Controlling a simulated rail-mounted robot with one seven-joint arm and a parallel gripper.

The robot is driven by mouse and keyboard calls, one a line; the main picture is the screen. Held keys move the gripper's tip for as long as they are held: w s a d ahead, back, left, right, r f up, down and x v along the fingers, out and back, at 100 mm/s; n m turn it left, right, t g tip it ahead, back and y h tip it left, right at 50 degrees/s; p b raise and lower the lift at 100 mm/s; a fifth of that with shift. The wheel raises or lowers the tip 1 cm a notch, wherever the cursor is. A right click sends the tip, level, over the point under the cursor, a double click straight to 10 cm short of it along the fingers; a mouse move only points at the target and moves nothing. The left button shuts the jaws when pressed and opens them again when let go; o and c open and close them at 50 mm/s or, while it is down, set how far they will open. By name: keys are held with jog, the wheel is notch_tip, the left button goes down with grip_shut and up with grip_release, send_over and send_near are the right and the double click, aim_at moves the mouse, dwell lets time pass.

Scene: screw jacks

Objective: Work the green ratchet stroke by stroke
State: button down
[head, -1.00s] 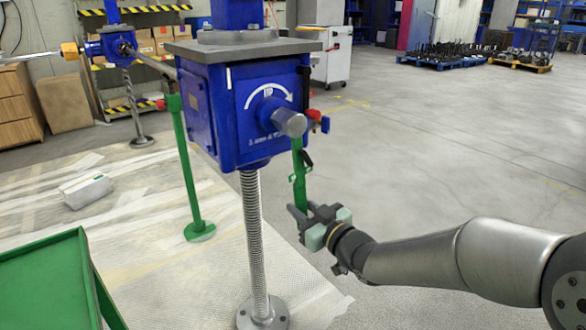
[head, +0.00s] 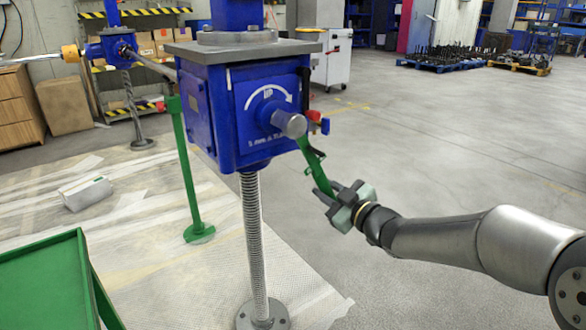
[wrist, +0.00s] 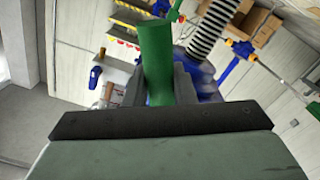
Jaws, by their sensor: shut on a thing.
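The green ratchet (head: 313,163) hangs from the shaft on the front of the blue screw jack (head: 228,110), its handle slanting down to the right. A small red part (head: 313,115) sits near its top. My gripper (head: 328,192) is shut on the lower end of the handle. In the wrist view the green handle (wrist: 156,62) stands between the two grey fingers of my gripper (wrist: 158,88). The threaded screw (head: 255,240) runs down from the jack to a round foot. The ratchet's head is partly hidden beside the shaft end.
A green tray table (head: 45,285) stands at the front left. A green post (head: 187,175) stands behind the jack, and a white box (head: 86,192) lies on the covered floor. The grey floor to the right is open.

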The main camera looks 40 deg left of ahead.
jog(key=shift+w+r+n, duration=0.3)
jog(key=shift+w+r, duration=0.05)
jog(key=shift+r, duration=0.1)
jog(key=s+a+m+p, duration=0.2)
jog(key=s+m, duration=0.4)
jog(key=s, duration=0.3)
jog(key=s+a+m+p, duration=0.1)
jog(key=s+a+m, duration=0.2)
jog(key=s+m, duration=0.3)
jog(key=s, duration=0.4)
jog(key=shift+s+a+p, duration=0.25)
jog(key=shift+a+p, duration=0.15)
